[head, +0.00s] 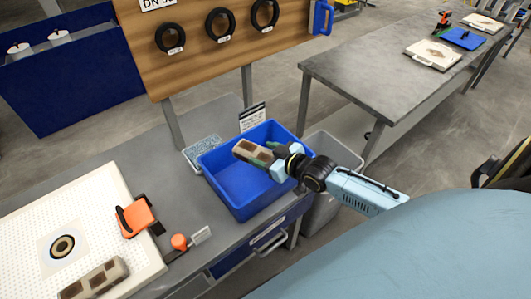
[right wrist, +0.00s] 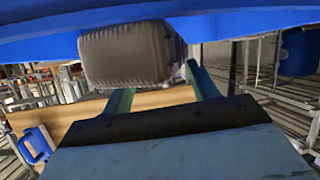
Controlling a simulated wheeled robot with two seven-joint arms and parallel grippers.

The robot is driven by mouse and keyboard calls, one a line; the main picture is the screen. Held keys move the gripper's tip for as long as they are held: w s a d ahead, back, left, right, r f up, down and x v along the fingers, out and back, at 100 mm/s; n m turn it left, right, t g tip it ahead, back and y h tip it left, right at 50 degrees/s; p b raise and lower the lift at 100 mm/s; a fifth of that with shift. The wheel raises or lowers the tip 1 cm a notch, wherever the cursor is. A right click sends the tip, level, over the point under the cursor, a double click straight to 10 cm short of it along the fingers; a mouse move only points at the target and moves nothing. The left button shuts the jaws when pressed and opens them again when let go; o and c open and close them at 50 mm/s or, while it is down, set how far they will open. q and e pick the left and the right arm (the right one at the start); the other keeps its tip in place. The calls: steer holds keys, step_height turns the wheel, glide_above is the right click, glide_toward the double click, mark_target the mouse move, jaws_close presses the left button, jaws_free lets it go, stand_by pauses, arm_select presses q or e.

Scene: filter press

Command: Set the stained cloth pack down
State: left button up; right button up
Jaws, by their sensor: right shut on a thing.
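The stained cloth pack (head: 250,151), a beige-grey block with brown patches, is held by my right gripper (head: 267,156) over the open blue bin (head: 232,203). The gripper's green fingers are closed on one end of it. In the right wrist view the pack (right wrist: 125,55) shows as a ribbed grey block between the fingers (right wrist: 160,92), with the blue bin (right wrist: 250,22) across the top. I cannot tell whether the pack touches the bin. My left gripper is not in view.
A similar brown-patched pack (head: 95,280) lies on the white perforated plate (head: 98,210) at left. An orange clamp (head: 137,216) sits at the plate's edge. A small sign (head: 252,117) stands behind the bin, and a grey bin (head: 320,212) stands at its right.

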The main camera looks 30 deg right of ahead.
steer(key=o, duration=1.3)
steer(key=shift+r, duration=0.15)
steer(key=shift+r+p, duration=0.3)
steer(key=shift+r, duration=0.1)
steer(key=shift+s+r, duration=0.2)
steer(key=shift+s, duration=0.05)
steer(key=v, duration=1.1)
steer(key=shift+s+p, duration=0.25)
steer(key=shift+p, duration=0.2)
steer(key=shift+d, duration=0.15)
